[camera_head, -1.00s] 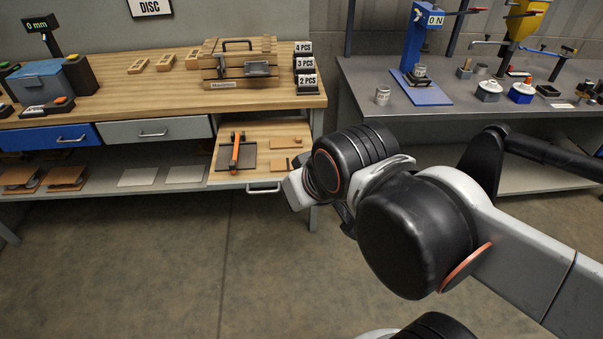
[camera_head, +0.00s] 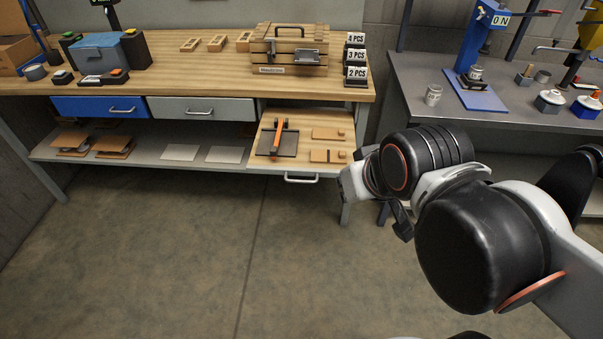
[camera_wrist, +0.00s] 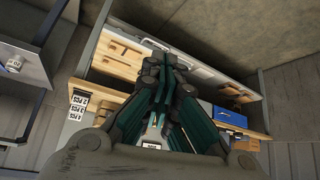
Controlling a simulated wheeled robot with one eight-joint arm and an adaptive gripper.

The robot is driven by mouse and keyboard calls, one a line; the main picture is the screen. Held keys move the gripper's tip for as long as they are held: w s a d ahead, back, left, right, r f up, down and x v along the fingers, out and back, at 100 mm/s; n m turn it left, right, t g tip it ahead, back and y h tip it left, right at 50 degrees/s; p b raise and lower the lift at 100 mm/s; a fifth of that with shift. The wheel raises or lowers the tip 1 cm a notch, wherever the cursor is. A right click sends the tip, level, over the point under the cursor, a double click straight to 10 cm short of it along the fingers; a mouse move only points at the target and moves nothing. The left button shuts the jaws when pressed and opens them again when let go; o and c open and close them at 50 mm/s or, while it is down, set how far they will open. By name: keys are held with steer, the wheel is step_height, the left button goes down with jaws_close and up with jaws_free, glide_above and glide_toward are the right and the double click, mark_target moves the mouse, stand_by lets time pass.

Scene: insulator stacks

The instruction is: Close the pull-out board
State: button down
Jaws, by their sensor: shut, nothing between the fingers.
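The pull-out board (camera_head: 262,160) is a light wooden slab, pulled out from under the bench's right end. Its front edge has a grey bar handle (camera_head: 302,180). An orange-handled tool on a dark plate and several small wooden pieces lie on it. In the wrist view, what looks like the board (camera_wrist: 103,68) is tilted at upper left. My gripper (camera_wrist: 165,62) is shut and empty in the wrist view, apart from the board. In the head view my arm is right of the board, and the fingers are mostly hidden by my wrist.
The bench (camera_head: 160,84) holds a wooden toolbox (camera_head: 290,50) and number signs (camera_head: 355,60). Beside the board is a shut grey drawer (camera_head: 200,108), then a blue drawer (camera_head: 100,106). A grey table (camera_head: 450,105) stands at right. The floor in front is clear.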

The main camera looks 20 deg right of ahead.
steer(key=w+a+f+n+g+p, duration=0.1)
steer(key=w+a+n+g+p, duration=0.3)
steer(key=w+n, duration=1.25)
steer(key=w+a+f+n+b, duration=0.1)
steer(key=w+f+n, duration=0.4)
steer(key=f, duration=0.3)
steer(key=w+a+f+n+b, duration=0.1)
steer(key=w+a+f+n, duration=0.1)
steer(key=w+f+n, duration=0.3)
steer(key=w+a+f+n+h+b, duration=0.1)
steer(key=w+f+n, duration=0.4)
steer(key=f, duration=0.5)
steer(key=shift+a+f+g+b, duration=0.3)
steer(key=shift+a+f+b, duration=0.15)
steer(key=shift+a, duration=0.3)
